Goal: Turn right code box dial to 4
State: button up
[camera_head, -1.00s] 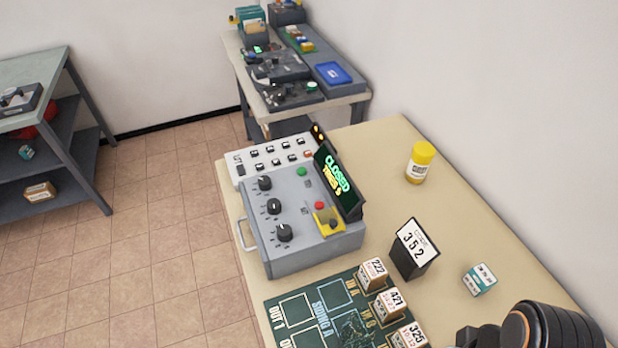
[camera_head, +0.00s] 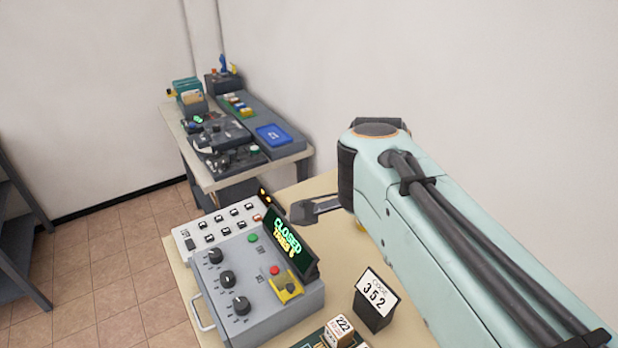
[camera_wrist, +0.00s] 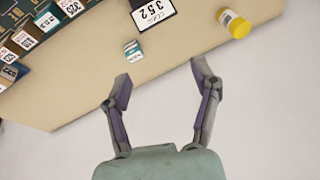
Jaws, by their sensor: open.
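The grey code box (camera_head: 262,300) stands on the table with three black dials along its left side: a top dial (camera_head: 216,256), a middle dial (camera_head: 228,279) and a lowest dial (camera_head: 241,305). Their numbers are too small to read. Its tilted screen (camera_head: 290,246) shows "CLOSED" and a line of tries. A code card (camera_head: 375,298) reading 352 stands right of the box. My gripper (camera_head: 300,211) is beyond the screen, partly hidden by my arm. In the wrist view my gripper (camera_wrist: 158,72) is open and empty, apart from the dials, which are out of that view.
A white button panel (camera_head: 222,228) adjoins the box's far side. A handle (camera_head: 202,314) sticks out at its left. Red and green buttons and a yellow switch sit by the screen. The wrist view shows a yellow bottle (camera_wrist: 234,24) and small teal-white box (camera_wrist: 134,50) near the table edge.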

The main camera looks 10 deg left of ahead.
jog(key=w+a+f+y, duration=0.1)
jog(key=w+a+f, duration=0.15)
jog(key=a, duration=0.35)
jog(key=w+a+f, duration=0.2)
jog(key=a+f, duration=0.1)
jog(key=a, duration=0.3)
jog(key=n+g, duration=0.2)
jog(key=g, duration=0.2)
send_over(241, 303)
notch_tip(241, 303, down, 12)
jog(key=shift+f, duration=0.25)
notch_tip(241, 303, down, 6)
jog(key=shift+f, duration=0.1)
grip_shut()
